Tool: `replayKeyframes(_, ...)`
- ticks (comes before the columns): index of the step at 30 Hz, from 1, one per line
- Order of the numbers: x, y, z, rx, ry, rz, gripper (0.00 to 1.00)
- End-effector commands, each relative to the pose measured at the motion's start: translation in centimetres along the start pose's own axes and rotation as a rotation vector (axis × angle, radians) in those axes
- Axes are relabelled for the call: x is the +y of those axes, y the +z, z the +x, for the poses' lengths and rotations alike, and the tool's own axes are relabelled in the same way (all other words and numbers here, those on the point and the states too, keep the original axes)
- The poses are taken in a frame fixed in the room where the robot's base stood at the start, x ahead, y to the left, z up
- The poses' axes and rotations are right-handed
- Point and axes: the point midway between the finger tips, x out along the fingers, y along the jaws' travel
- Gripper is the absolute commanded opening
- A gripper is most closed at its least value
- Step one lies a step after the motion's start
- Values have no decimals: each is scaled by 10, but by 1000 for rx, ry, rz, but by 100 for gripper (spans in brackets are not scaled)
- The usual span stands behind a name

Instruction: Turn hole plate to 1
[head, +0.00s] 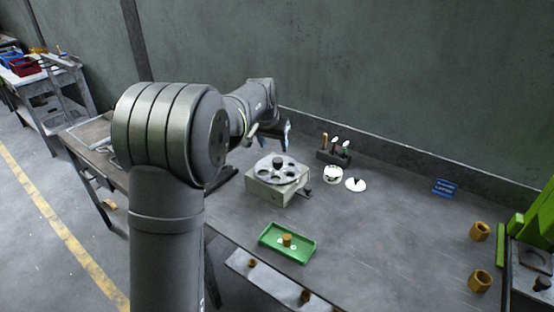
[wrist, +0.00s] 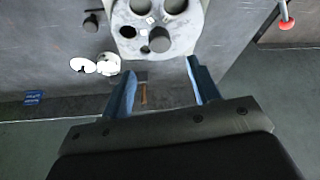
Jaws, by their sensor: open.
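The hole plate (head: 293,176) is a round light-grey disc with several holes, lying on a pale box-shaped base (head: 267,192) on the bench. A dark knob (head: 278,162) stands up from it. In the wrist view the plate (wrist: 185,22) is cut off at the top edge, with the dark knob (wrist: 160,40) towards me. Small white marks show on it, too small to read. My gripper (head: 286,132) is above and behind the plate in the head view. In the wrist view my gripper (wrist: 160,66) has its blue fingers apart, with nothing between them, just short of the knob.
A green tray (head: 265,240) holding a brass piece stands in front of the base. White round parts (head: 334,174) and a tool holder (head: 325,156) lie to the right and behind. Brass nuts (head: 480,231) and green machinery (head: 540,215) stand far right. The bench middle is clear.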

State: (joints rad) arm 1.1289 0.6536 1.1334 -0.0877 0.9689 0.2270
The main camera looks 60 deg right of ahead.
Motion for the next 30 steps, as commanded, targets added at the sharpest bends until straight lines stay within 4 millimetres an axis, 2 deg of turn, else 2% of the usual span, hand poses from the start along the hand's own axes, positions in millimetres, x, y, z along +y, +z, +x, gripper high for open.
replayKeyframes(1, 0, 1, 13, -4, 1, 0, 56)
replayKeyframes(6, 0, 1, 49, -3, 0, -1, 56)
replayKeyframes(12, 0, 0, 78, -1, 0, -1, 56)
replayKeyframes(18, 0, 0, 89, 1, -1, -1, 56)
replayKeyframes(26, 0, 0, 90, 1, -1, -1, 56)
replayKeyframes(30, 0, 0, 89, 1, -1, -1, 28)
